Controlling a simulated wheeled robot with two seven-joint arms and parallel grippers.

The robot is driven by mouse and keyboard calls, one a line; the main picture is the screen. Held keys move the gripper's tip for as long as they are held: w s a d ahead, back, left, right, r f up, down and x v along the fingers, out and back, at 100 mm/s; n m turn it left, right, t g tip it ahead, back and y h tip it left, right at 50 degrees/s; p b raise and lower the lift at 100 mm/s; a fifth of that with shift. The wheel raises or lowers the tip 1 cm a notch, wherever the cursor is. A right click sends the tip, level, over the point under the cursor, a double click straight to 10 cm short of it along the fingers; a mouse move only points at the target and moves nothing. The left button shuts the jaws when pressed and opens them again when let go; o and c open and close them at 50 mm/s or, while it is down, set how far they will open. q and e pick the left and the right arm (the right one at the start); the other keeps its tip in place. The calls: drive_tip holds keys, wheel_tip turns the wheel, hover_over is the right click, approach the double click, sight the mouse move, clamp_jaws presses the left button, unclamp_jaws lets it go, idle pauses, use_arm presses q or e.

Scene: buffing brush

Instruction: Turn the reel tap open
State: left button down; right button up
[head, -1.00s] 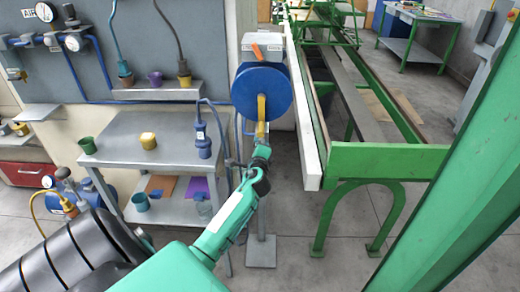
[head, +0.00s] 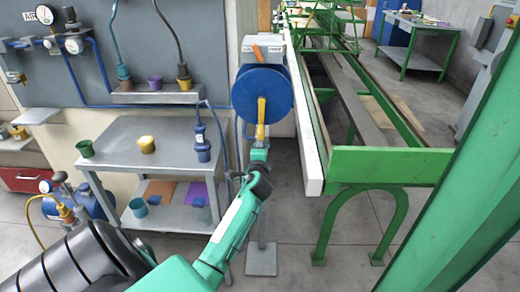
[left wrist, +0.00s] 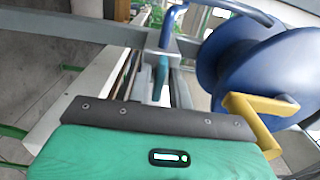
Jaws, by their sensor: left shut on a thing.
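The blue hose reel (head: 262,88) hangs on a post in the middle of the head view, and it also shows at the right in the left wrist view (left wrist: 240,60). A yellow bent lever (head: 261,112) sits at its front and points down; in the left wrist view the lever (left wrist: 262,112) passes down behind my green gripper body. My left gripper (head: 259,146) is at the lever's lower end, below the reel, and is shut on it. The fingertips and the exact contact are hidden. My right gripper is not in view.
A grey table (head: 180,142) with several small cups stands left of the reel. A long green frame (head: 390,165) with a white rail (head: 313,165) stands close at the right. A green column (head: 450,200) fills the right foreground.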

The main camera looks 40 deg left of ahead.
use_arm(q)
drive_tip(key=c, duration=1.5)
unclamp_jaws()
drive_tip(key=shift+s, duration=0.1)
